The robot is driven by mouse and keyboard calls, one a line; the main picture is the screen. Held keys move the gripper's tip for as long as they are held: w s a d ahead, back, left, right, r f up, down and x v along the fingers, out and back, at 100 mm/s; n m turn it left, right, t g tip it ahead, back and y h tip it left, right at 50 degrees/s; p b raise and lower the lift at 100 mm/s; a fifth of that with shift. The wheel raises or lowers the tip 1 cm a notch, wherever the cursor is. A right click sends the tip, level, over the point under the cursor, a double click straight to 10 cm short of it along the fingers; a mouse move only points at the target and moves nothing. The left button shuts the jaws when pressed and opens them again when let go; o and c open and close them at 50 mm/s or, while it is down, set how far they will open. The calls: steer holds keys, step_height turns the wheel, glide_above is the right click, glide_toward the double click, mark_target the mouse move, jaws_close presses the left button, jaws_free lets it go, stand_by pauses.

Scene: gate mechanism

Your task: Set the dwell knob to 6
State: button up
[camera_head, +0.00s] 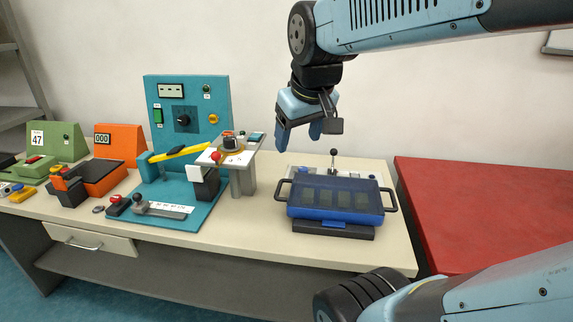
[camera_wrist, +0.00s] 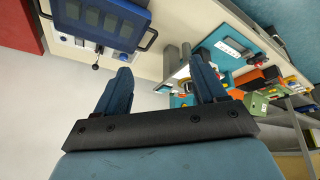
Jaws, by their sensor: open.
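A black round knob (camera_head: 183,120) sits on the upright teal panel (camera_head: 210,95). A second dial with a dark top and a yellowish base (camera_head: 230,143) stands on a small grey raised platform (camera_head: 246,157). Markings on both are too small to read, so I cannot tell which is the dwell knob or where it points. My gripper (camera_head: 300,131) is open and empty, above the table and to the right of both knobs. Its two blue fingers also show in the wrist view (camera_wrist: 161,72), where neither knob can be made out.
A red button (camera_head: 215,156) and a yellow bar (camera_head: 180,153) are close to the platform dial. A blue tray with black handles (camera_head: 335,197) stands at right, a small lever (camera_head: 333,158) behind it. Orange (camera_head: 121,142) and green (camera_head: 62,138) machines stand left. A red surface (camera_head: 490,212) lies far right.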

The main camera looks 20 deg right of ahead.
steer(key=w+d+n+g, duration=0.2)
steer(key=w+d+n, duration=0.1)
steer(key=w, duration=1)
steer(key=n+g, duration=0.3)
steer(key=n, duration=0.4)
glide_above(302, 168)
steer(key=s, duration=0.1)
step_height(302, 168, down, 22)
steer(key=f, duration=1.3)
steer(key=shift+w, duration=0.35)
steer(key=shift+c, duration=0.3)
